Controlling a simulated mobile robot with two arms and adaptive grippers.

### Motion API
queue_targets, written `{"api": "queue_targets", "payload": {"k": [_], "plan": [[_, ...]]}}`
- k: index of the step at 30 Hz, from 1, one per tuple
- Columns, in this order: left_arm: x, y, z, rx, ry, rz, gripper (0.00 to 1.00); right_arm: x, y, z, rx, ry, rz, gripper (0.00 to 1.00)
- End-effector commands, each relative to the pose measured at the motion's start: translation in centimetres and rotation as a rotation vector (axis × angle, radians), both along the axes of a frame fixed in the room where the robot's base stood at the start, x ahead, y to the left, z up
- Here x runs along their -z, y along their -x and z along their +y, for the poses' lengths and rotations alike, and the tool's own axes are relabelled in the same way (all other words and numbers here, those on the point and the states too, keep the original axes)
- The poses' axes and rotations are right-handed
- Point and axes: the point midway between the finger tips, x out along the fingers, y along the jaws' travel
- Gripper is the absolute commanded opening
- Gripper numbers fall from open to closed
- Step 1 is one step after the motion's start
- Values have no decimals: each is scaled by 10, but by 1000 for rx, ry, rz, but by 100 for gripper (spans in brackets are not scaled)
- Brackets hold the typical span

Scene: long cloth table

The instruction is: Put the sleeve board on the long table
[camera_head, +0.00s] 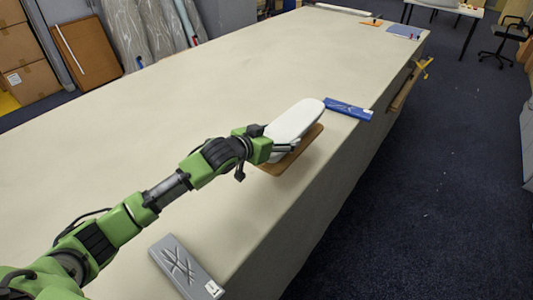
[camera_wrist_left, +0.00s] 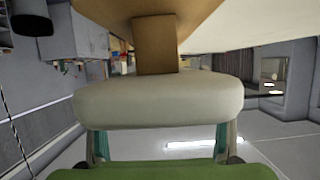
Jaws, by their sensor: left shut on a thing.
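The sleeve board has a white padded top (camera_head: 295,119) and a brown wooden base (camera_head: 302,150). It is upright over the near right part of the long table (camera_head: 220,90), close to its right edge. I cannot tell whether the base touches the cloth. My left gripper (camera_head: 274,150) is shut on the near end of the white top. In the left wrist view the picture is upside down: the pale padded top (camera_wrist_left: 160,101) fills the middle between my fingers, with the brown post (camera_wrist_left: 155,45) and base above it. My right gripper is not in view.
A blue flat box (camera_head: 348,109) lies just beyond the board at the table's right edge. A grey flat box (camera_head: 186,267) lies near the front edge. A yellow-handled item (camera_head: 423,68) sticks out at the far right side. The table's middle and left are clear.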

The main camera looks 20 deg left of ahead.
Motion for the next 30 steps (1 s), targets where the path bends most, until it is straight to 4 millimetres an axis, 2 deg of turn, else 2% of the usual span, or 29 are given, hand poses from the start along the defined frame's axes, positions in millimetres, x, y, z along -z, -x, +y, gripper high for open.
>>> {"api": "queue_targets", "payload": {"k": [3, 7, 13, 21, 28, 29, 30], "plan": [[17, 9, 12, 3, 2, -2, 21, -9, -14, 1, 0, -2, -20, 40], [30, 14, 21, 3, 2, -5, 21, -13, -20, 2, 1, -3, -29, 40], [41, 19, 28, 4, 3, -4, 21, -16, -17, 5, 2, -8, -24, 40], [72, 21, 30, 3, 5, -5, 21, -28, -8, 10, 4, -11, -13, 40], [75, 21, 30, 4, 4, -6, 21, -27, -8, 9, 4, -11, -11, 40], [80, 22, 31, 2, 1, 4, 76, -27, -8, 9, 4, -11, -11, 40], [80, 22, 31, 2, 1, 4, 86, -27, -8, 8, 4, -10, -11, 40]]}}
